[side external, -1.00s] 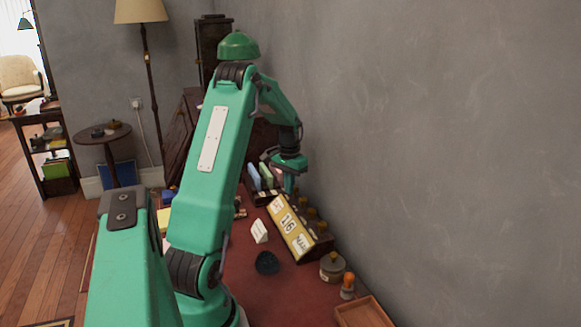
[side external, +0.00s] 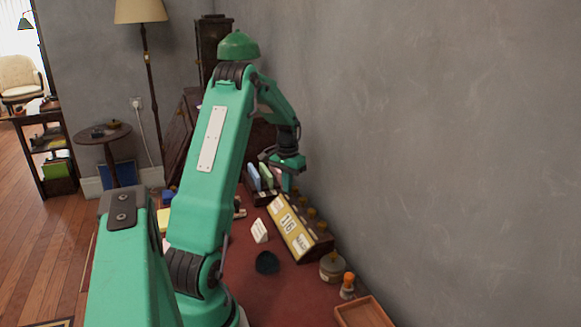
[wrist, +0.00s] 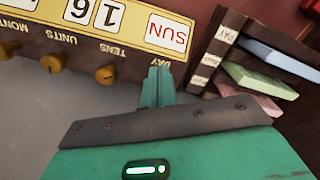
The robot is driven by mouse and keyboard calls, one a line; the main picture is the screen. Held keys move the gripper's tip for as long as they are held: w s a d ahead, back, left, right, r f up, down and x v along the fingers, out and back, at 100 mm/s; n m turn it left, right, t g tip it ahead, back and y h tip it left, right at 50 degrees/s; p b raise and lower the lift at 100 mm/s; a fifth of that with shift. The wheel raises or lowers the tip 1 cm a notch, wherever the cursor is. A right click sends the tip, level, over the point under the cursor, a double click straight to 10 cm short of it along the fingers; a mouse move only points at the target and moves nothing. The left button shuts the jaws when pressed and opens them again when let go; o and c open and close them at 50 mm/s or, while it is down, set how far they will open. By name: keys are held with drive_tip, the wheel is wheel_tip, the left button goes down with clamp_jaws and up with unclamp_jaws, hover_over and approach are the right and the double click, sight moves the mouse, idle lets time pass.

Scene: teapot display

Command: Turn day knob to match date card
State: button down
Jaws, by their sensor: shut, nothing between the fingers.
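The calendar block (side external: 290,228) stands on the red desk top by the wall, with date tiles on its yellow face and knobs along its wall side. In the wrist view it appears upside down; the day tile (wrist: 168,33) reads SUN and the number tiles (wrist: 95,12) read 16. The tens knob (wrist: 105,74) and units knob (wrist: 51,63) are clear. My gripper (wrist: 160,72) is shut, its fingertips at the DAY label; the day knob is hidden there, and contact cannot be told. It also shows in the side view (side external: 287,188). A white card (side external: 259,231) stands before the calendar, its writing unreadable.
A dark rack (wrist: 208,62) of coloured booklets stands close beside the day end. A dark bowl (side external: 267,262), a round lidded pot (side external: 333,267), an orange-topped stamp (side external: 348,286) and a wooden tray (side external: 363,314) are nearer the camera. The grey wall runs close behind.

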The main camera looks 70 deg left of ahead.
sight(287, 198)
drive_tip(key=shift+s, duration=0.25)
drive_tip(key=shift+r, duration=0.1)
wheel_tip(287, 198, up, 6)
drive_tip(key=shift+d+f, duration=0.1)
idle(0.6)
